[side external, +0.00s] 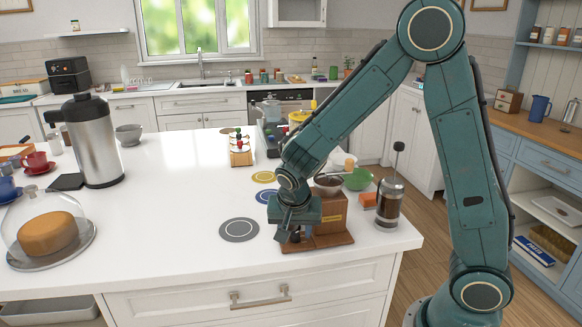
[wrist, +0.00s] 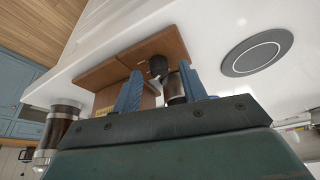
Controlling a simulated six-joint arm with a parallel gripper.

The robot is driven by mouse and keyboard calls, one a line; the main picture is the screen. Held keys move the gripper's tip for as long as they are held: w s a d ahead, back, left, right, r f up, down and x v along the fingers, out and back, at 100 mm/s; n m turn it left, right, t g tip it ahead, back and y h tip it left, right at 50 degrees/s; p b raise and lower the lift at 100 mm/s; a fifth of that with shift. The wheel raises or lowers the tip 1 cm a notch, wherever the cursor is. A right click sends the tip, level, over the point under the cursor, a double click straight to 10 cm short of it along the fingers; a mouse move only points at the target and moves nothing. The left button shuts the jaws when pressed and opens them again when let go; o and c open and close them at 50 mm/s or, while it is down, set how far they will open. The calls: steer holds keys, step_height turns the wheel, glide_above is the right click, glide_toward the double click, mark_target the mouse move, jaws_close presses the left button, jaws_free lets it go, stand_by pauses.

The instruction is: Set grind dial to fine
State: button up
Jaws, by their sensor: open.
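The wooden grinder (side external: 330,218) stands on a wooden base near the front right of the white counter. My gripper (side external: 294,238) is low at the grinder's left side. In the wrist view the two blue fingers of my gripper (wrist: 161,70) are apart. A dark round knob (wrist: 158,66) shows between the fingertips, with a darker cylinder (wrist: 175,90) just below it. I cannot tell whether the fingers touch either part. The dial's markings are not readable, and my wrist hides part of the grinder in the side view.
A French press (side external: 389,203) and an orange block (side external: 368,200) stand right of the grinder, close to the counter's edge. A green bowl (side external: 357,179) is behind. A grey round mat (side external: 239,229) lies to the left.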

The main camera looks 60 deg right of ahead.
steer(key=shift+d+f, duration=0.1)
steer(key=shift+f, duration=0.2)
jaws_close()
steer(key=shift+n+t+y, duration=0.6)
steer(key=shift+n, duration=1.7)
jaws_free()
